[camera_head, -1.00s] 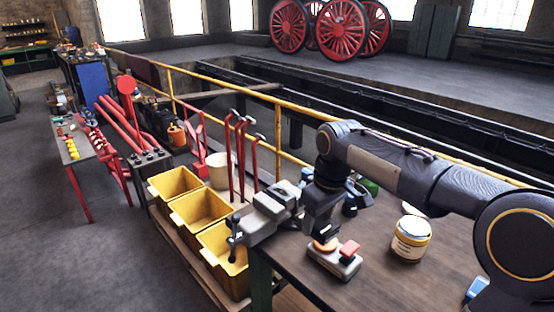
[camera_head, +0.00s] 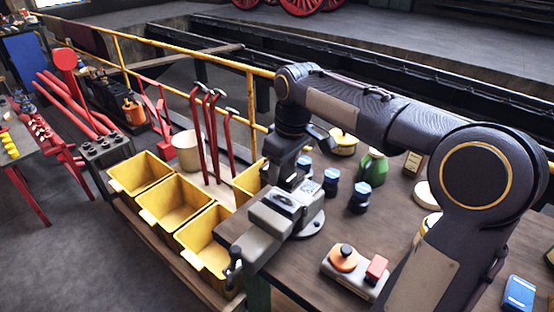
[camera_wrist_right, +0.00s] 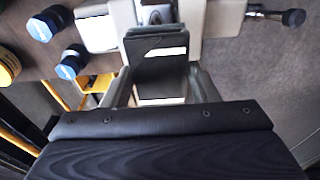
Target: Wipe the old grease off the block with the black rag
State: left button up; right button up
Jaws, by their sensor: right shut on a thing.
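My right gripper (camera_head: 283,182) is low over the back of the grey vise (camera_head: 258,222) at the bench corner. In the right wrist view my gripper (camera_wrist_right: 160,90) is shut on a dark, flat thing, which looks like the black rag (camera_wrist_right: 157,68). A small metal block (camera_head: 284,203) with a dark top sits between the vise jaws, and part of it shows just ahead of the rag (camera_wrist_right: 156,16). I cannot tell whether the rag touches the block, or how much grease is on it. My left gripper is not in view.
Yellow bins (camera_head: 172,203) stand left of the vise, with red-handled tools (camera_head: 212,140) behind. Blue-topped jars (camera_head: 360,197), a green can (camera_head: 373,168) and a grey control box with orange and red knobs (camera_head: 352,270) stand right on the bench. A yellow rail (camera_head: 180,62) runs behind.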

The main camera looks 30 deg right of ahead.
aim_at(283, 200)
jog(key=shift+s+f+b, duration=0.15)
jog(key=shift+f+b, duration=0.45)
jog(key=shift+f, duration=0.15)
notch_tip(283, 200, down, 4)
jog(key=b, duration=0.3)
jog(key=shift+b, duration=0.4)
jog(key=shift+f+b, duration=0.3)
jog(key=shift+f, duration=0.3)
